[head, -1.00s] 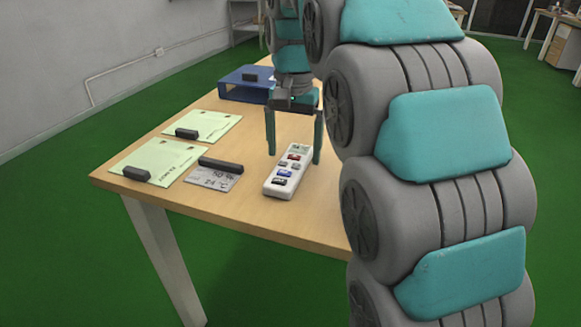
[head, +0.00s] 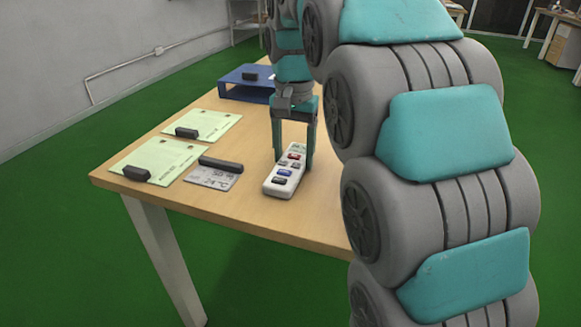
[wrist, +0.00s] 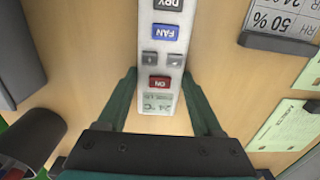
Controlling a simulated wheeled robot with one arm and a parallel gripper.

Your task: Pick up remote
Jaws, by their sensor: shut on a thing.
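The remote (head: 283,175) is white with a small display and coloured buttons. It lies on the wooden table (head: 240,205) near its front edge. My gripper (head: 293,158) reaches down from above, with one finger on each side of the remote's display end. It is shut on the remote. In the wrist view the remote (wrist: 161,62) runs up from between the fingers of my gripper (wrist: 163,85), with its red ON button and display near them. The remote still appears to rest on the table.
A grey display card (head: 212,177) with a dark clip lies left of the remote. Two green sheets (head: 158,160) (head: 203,124) with dark clips lie further left. A blue tray (head: 235,80) stands at the back. Table in front of the remote is clear.

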